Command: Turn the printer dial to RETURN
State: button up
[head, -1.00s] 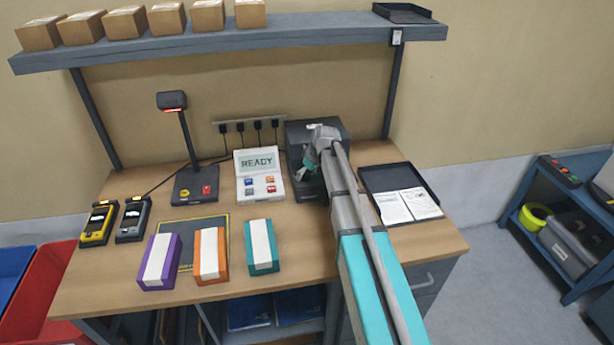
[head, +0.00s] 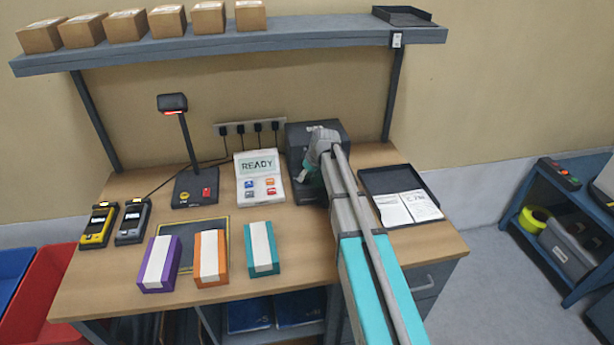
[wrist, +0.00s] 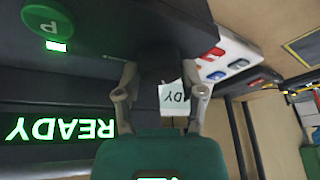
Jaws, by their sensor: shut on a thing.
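The printer (head: 302,130) is a dark box at the back right of the desk, partly hidden behind my arm. In the wrist view its dark front (wrist: 90,58) fills the upper left, with a round green P button (wrist: 47,20) and an upside-down green READY display (wrist: 60,128). My gripper (wrist: 160,75) is at the printer's front, its two grey fingers closed on a dark part between them, which I take to be the dial. The dial's markings and pointer are hidden, so its setting cannot be read. In the head view, my gripper (head: 309,182) is mostly hidden by my wrist.
A white READY panel (head: 243,180) with coloured buttons stands left of the printer. A black tray with papers (head: 375,182) lies to the right. Purple, orange and teal boxes (head: 262,249) stand at the desk front. A shelf (head: 300,40) with cartons crosses above.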

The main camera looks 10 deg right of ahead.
jog(key=shift+m, duration=0.3)
jog(key=m, duration=0.2)
jog(key=m+t+h, duration=0.1)
jog(key=m, duration=0.1)
jog(key=shift+s+h, duration=0.1)
jog(key=shift+h, duration=0.2)
jog(key=shift+a+m+h, duration=0.1)
jog(key=shift+m+h, duration=0.7)
jog(key=shift+m, duration=1.2)
jog(key=o, duration=1.2)
jog(key=shift+c, duration=0.2)
jog(key=s+g, duration=0.1)
jog(key=s, duration=0.8)
jog(key=s+f+n+g, duration=0.1)
jog(key=s+g, duration=0.1)
jog(key=s, duration=0.8)
jog(key=s+n+g, duration=0.1)
jog(key=s, duration=0.9)
jog(key=shift+s+f, duration=0.1)
jog(key=shift+f, duration=0.15)
